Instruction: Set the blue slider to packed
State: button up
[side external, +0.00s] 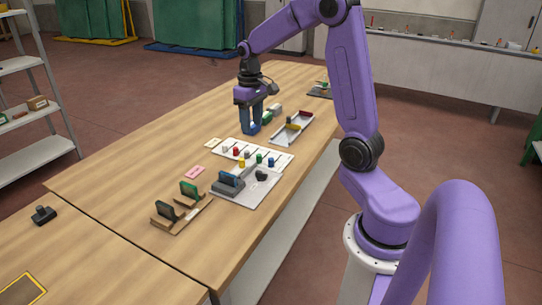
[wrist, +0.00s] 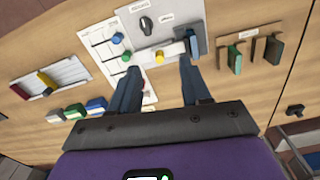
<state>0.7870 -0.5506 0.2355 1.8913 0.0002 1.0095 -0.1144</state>
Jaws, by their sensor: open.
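A white slider board (side external: 222,159) lies mid-table with several coloured knobs in a row. The blue slider knob (side external: 271,162) is near its right end, beside a green knob (side external: 259,158). In the wrist view the blue knob (wrist: 117,38) and the green knob (wrist: 126,56) show left of my fingers. The board's markings are too small to read, so I cannot tell the blue slider's setting. My gripper (side external: 249,130) is open and empty, pointing down above the table behind the board. In the wrist view its fingers (wrist: 159,66) are apart and hide part of the board.
A grey plate (side external: 262,189) beside the board carries a black rotary knob (wrist: 146,25), a yellow knob (wrist: 159,57) and a blue piece in a grey holder (side external: 230,183). Green pieces in wooden stands (side external: 180,208) are nearer. A divided tray (side external: 293,128) stands right of my gripper.

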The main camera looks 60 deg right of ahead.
aim_at(271, 158)
jog(key=d+f+m, duration=0.1)
jog(key=d+m, duration=0.2)
jog(key=d, duration=0.8)
jog(key=f, duration=1.7)
jog(key=shift+s+a+f, duration=0.2)
jog(key=shift+s, duration=0.1)
grip_shut()
